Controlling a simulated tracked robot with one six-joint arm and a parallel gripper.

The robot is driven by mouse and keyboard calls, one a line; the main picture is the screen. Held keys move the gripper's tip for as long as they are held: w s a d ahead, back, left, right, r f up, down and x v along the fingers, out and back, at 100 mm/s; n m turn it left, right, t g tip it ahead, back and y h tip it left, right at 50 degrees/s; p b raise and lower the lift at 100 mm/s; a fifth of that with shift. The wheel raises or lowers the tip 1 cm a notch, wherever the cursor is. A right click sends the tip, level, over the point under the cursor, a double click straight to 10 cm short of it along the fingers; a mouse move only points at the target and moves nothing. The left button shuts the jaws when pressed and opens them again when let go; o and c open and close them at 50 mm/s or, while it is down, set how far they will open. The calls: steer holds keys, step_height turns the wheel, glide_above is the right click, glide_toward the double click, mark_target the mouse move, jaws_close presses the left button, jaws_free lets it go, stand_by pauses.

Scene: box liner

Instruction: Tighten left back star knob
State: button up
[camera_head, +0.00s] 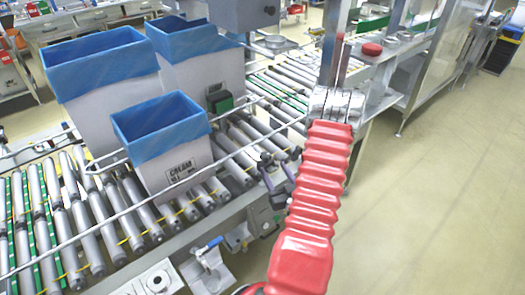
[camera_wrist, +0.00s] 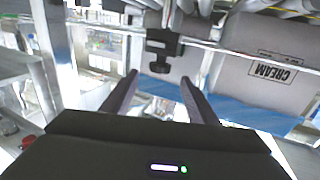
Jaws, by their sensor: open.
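My gripper (camera_wrist: 159,77) is open, its two dark fingers spread in the wrist view. A black knob (camera_wrist: 160,67) on a black clamp block (camera_wrist: 163,42) shows beyond and between the fingertips, by a metal guide rail (camera_wrist: 225,47). The jaws hold nothing, and I cannot tell how far the knob is from the tips. In the head view the dark fingers (camera_head: 277,172) show left of my red sleeved arm, beside the conveyor's near rail. Small dark parts there are too blurred to tell the knob from the fingers.
White boxes with blue liners stand on the roller conveyor, the nearest marked CREAM (camera_head: 172,155). A black and green device (camera_head: 219,101) sits by the rail. A blue-handled lever (camera_head: 208,247) is at the front. A red button (camera_head: 371,50) is at the back. The floor at right is clear.

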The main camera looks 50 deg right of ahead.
mark_target(264, 152)
steer(key=x, duration=1.2)
steer(key=shift+w+d+r, duration=0.1)
steer(key=shift+w, duration=0.1)
steer(key=shift+c, duration=0.3)
steer(key=c, duration=1)
